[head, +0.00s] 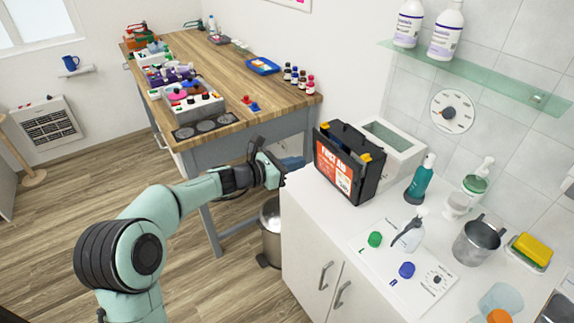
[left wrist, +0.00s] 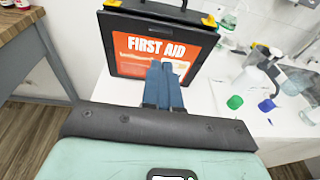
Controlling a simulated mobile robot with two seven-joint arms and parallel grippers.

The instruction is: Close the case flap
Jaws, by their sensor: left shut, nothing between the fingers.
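The black first aid case (head: 368,178) stands upright on the white counter, with an orange-red FIRST AID label on its front and yellow latches near the top corners. Its dark upper part rises behind the labelled front; how far the flap is open is hard to tell. The case (left wrist: 110,28) also fills the upper middle of the left wrist view. My left gripper (head: 298,162) is shut and empty, left of the case at the counter's edge. In the left wrist view its blue fingers (left wrist: 165,70) overlap the label's lower part; I cannot tell contact there. My right gripper is not in view.
A white box (head: 405,148) stands close behind the case. A teal bottle (head: 421,180), a metal mug (head: 478,243) and a white sheet (head: 385,268) with green and blue caps lie to the right. A wooden workbench (head: 215,65) stands behind my left arm.

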